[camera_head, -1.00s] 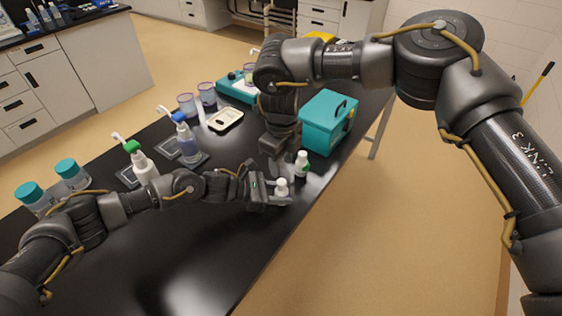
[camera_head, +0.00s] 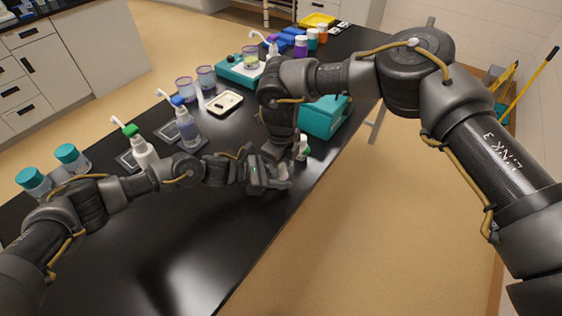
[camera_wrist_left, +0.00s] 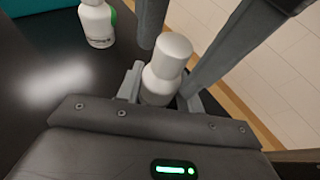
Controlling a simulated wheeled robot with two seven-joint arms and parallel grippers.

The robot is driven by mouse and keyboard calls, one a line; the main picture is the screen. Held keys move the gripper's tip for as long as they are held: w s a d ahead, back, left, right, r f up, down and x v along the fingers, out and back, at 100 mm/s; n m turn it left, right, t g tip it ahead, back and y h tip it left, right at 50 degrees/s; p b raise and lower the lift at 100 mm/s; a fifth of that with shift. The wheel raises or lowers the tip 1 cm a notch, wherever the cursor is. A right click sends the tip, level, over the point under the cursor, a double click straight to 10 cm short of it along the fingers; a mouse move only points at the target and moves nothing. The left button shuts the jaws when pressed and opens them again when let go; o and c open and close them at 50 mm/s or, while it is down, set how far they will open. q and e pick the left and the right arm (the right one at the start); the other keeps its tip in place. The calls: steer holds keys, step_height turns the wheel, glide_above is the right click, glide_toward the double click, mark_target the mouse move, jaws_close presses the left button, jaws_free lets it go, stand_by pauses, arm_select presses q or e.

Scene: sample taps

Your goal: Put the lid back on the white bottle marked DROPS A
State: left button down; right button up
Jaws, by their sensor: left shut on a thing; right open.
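My left gripper (camera_wrist_left: 163,92) is shut on a white bottle (camera_wrist_left: 158,86), which stands upright between its fingers. A plain white lid (camera_wrist_left: 173,52) sits on top of this bottle; I cannot tell whether it is screwed down. No label on the held bottle is readable. My right gripper (camera_wrist_left: 188,45) is open, its two fingers on either side of the lid with gaps. In the head view, my left gripper (camera_head: 268,182) and right gripper (camera_head: 280,158) meet near the table's right edge. A second white bottle (camera_wrist_left: 97,22) with small dark print stands behind.
A green object shows behind the second bottle, which also appears in the head view (camera_head: 302,147). A teal box (camera_head: 325,118) stands just beyond. Pump bottles (camera_head: 143,150) and teal-lidded jars (camera_head: 72,157) stand at left. The black table (camera_head: 190,245) is clear in front.

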jaws_close()
steer(key=m, duration=0.3)
stand_by(0.3)
steer(key=shift+o, duration=0.4)
jaws_free()
steer(key=shift+r, duration=0.1)
